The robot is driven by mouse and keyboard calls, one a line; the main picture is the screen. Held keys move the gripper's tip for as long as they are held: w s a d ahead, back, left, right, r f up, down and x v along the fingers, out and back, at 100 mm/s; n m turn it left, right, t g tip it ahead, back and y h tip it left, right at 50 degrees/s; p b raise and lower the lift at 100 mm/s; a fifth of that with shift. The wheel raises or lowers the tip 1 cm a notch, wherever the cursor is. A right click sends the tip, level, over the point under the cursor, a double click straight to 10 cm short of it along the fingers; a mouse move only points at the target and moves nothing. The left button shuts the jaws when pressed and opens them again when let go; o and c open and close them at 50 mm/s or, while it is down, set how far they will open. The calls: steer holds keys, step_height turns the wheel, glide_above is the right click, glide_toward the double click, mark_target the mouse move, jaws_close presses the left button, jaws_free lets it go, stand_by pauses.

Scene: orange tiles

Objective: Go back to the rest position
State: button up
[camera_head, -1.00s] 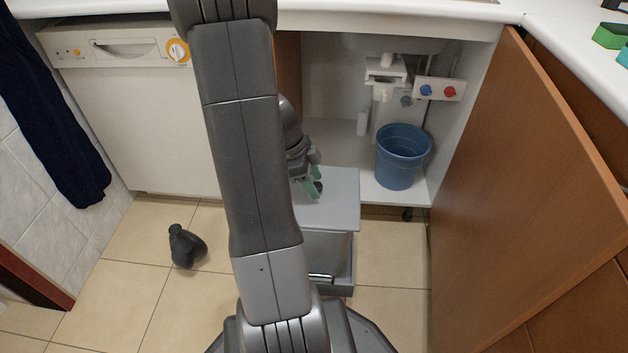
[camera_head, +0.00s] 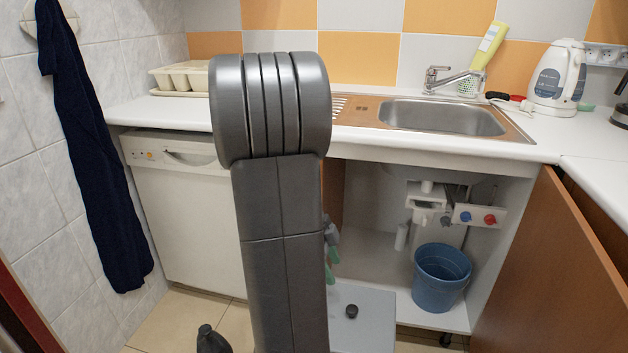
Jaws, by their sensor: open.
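A blue bucket (camera_head: 441,278) stands in the open sink cabinet. The cabinet door (camera_head: 535,270) is swung out at right. A white dishwasher (camera_head: 195,205) is at left.

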mark_target(352, 309)
steer(key=b+x, duration=0.5)
steer(key=x, duration=0.8)
steer(key=shift+s, duration=0.1)
steer(key=shift+d+f, duration=0.2)
steer(key=shift+f, duration=0.2)
step_height(352, 309, up, 2)
steer(key=shift+r+p, duration=0.1)
steer(key=shift+p, duration=1.05)
